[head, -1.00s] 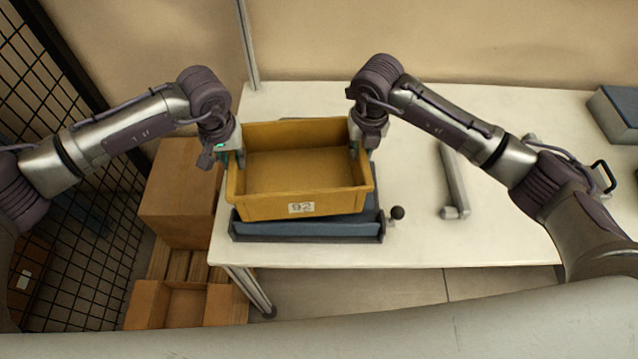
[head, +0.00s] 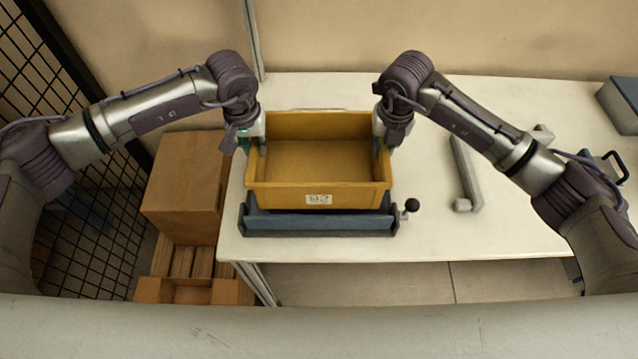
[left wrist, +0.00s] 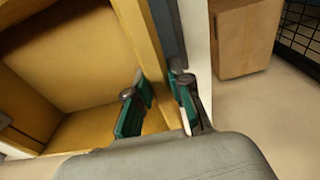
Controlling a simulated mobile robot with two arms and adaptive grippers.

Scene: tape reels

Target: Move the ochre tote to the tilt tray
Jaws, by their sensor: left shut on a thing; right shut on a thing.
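The ochre tote (head: 318,196), an open empty box with a label marked 92, is over the blue-grey tilt tray (head: 318,226) on the table. It hides most of the tray; I cannot tell if it touches the tray's bed. My left gripper (head: 254,147) is shut on the tote's left wall. In the left wrist view the green-padded fingers of this gripper (left wrist: 158,106) straddle the rim of the tote (left wrist: 60,70). My right gripper (head: 384,146) is shut on the tote's right wall; its fingertips are partly hidden.
A black-knobbed handle (head: 411,206) sticks out at the tray's right. A grey bar (head: 466,178) lies on the white table (head: 440,225) further right. A blue-grey box (head: 622,104) stands at the far right. Cardboard boxes (head: 185,185) stand left of the table, beside a black mesh fence (head: 75,190).

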